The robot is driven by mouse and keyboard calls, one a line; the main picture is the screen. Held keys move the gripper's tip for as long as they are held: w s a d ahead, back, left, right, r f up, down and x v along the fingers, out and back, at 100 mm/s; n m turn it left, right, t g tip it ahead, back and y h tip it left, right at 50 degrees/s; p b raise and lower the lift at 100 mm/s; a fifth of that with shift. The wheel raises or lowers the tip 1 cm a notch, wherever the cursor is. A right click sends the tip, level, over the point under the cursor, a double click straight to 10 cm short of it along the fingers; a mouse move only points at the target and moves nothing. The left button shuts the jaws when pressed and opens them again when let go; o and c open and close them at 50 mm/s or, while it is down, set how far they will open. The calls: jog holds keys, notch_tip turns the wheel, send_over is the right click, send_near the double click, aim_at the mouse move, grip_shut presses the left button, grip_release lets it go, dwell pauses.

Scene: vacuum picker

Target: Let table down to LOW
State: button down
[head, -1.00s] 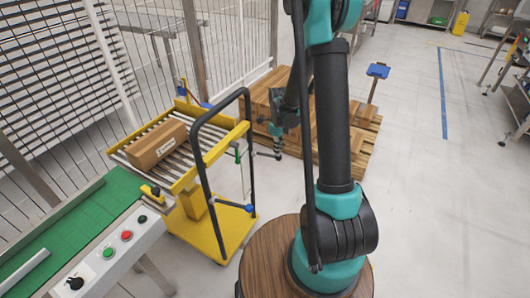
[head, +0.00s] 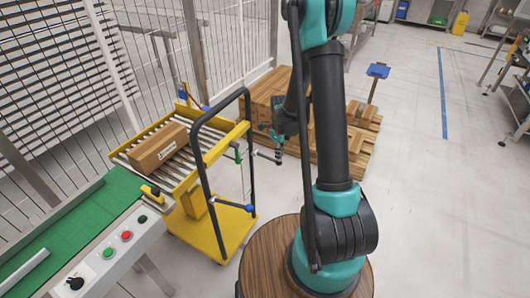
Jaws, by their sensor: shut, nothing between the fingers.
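The yellow lift table (head: 212,150) is a cart with a roller top, a black push handle (head: 199,172) and a yellow base (head: 225,228). A brown carton (head: 158,147) lies on its rollers. A small green part (head: 238,152) sits at its right end below the top, and a blue part (head: 249,208) sits lower, near the base. No LOW marking is readable. My gripper (head: 258,153) is small in view, to the right of the handle. It is shut and empty, pointing left toward the green part, seemingly apart from it.
A green conveyor (head: 62,232) with a button panel (head: 110,252) stands at the left front. Stacked brown cartons (head: 265,98) on a pallet are behind my gripper. A wire fence (head: 60,80) runs behind the table.

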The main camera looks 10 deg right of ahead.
jog(key=shift+f, duration=1.6)
jog(key=shift+r, duration=0.2)
dwell(2.3)
jog(key=shift+r, duration=1.7)
